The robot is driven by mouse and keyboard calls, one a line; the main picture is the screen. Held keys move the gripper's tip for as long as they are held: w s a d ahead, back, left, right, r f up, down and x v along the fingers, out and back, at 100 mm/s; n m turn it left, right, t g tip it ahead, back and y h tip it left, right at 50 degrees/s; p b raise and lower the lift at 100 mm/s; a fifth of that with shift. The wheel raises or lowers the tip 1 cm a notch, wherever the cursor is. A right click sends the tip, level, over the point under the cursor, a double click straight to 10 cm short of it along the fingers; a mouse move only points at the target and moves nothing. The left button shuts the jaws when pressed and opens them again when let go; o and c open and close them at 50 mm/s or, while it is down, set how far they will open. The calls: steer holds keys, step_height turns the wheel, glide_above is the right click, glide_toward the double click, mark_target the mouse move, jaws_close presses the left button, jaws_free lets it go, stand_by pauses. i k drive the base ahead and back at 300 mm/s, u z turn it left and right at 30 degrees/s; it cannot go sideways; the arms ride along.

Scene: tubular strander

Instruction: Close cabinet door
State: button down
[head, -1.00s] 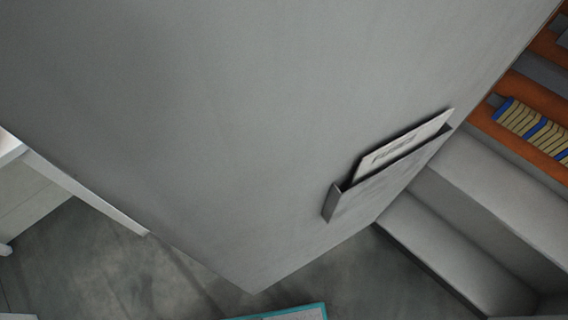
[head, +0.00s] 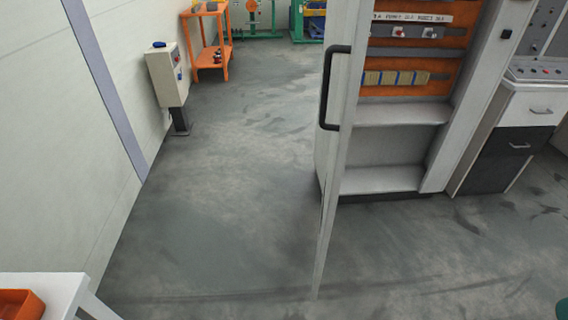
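The cabinet door (head: 345,110) stands open in the head view, seen nearly edge-on and reaching from the cabinet toward me. A black bar handle (head: 327,88) is on its left face. The cabinet (head: 392,181) is open behind and to the right of the door. Its orange back panel (head: 385,92) carries a row of beige and blue parts, with grey shelves below. My gripper is not in view.
A white table with an orange bin (head: 20,304) is at the lower left. A grey control box (head: 168,75) on a post and an orange cart (head: 210,40) stand along the left wall. A control desk (head: 520,120) is right of the cabinet. The floor (head: 220,200) left of the door is clear.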

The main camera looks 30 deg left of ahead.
mark_target(353, 51)
steer(key=k, duration=0.55)
steer(key=u, duration=1.1)
steer(key=i, duration=1.7)
